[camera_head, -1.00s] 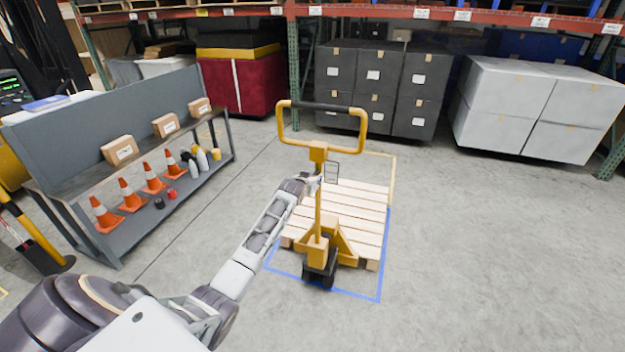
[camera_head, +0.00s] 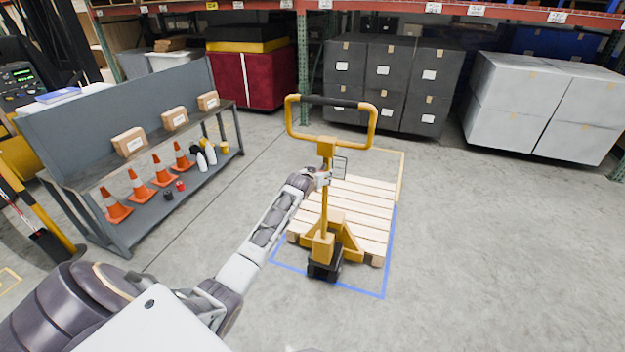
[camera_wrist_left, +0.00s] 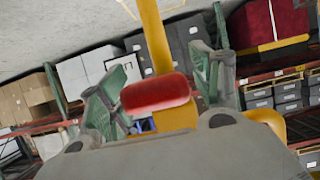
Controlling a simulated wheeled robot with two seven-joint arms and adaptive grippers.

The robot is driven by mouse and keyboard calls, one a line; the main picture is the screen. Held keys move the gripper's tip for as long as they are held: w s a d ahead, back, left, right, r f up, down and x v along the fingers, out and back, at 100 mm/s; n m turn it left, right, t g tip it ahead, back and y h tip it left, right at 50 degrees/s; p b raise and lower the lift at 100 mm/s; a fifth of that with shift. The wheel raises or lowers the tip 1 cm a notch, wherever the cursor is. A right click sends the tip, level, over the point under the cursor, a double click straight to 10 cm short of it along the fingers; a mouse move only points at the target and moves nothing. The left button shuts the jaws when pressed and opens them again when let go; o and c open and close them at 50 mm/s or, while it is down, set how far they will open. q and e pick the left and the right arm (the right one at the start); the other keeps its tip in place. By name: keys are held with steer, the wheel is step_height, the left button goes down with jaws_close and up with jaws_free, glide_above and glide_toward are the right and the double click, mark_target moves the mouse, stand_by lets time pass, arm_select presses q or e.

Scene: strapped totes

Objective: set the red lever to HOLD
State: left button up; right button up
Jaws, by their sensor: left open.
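The red lever (camera_wrist_left: 155,92) shows in the left wrist view as a short rounded red grip in front of the yellow post (camera_wrist_left: 154,35). My left gripper (camera_wrist_left: 160,82) is open, with one green-padded finger on each side of the lever. I cannot tell whether either finger touches it. In the head view my left gripper (camera_head: 322,178) is at the post of the yellow pallet jack (camera_head: 325,204), below its loop handle (camera_head: 373,125). The lever cannot be made out there, and no HOLD mark is readable. My right gripper is not in view.
The jack stands at a wooden pallet (camera_head: 365,205) inside a blue floor outline (camera_head: 384,280). A grey workbench (camera_head: 110,250) with boxes and orange cones (camera_head: 138,186) is at left. Dark totes (camera_head: 385,80) and pale totes (camera_head: 540,105) stand behind. The floor at right is clear.

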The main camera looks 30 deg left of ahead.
arm_select(q)
steer(key=v, duration=1.1)
steer(key=shift+s, duration=0.2)
steer(key=shift+r, duration=0.1)
stand_by(0.8)
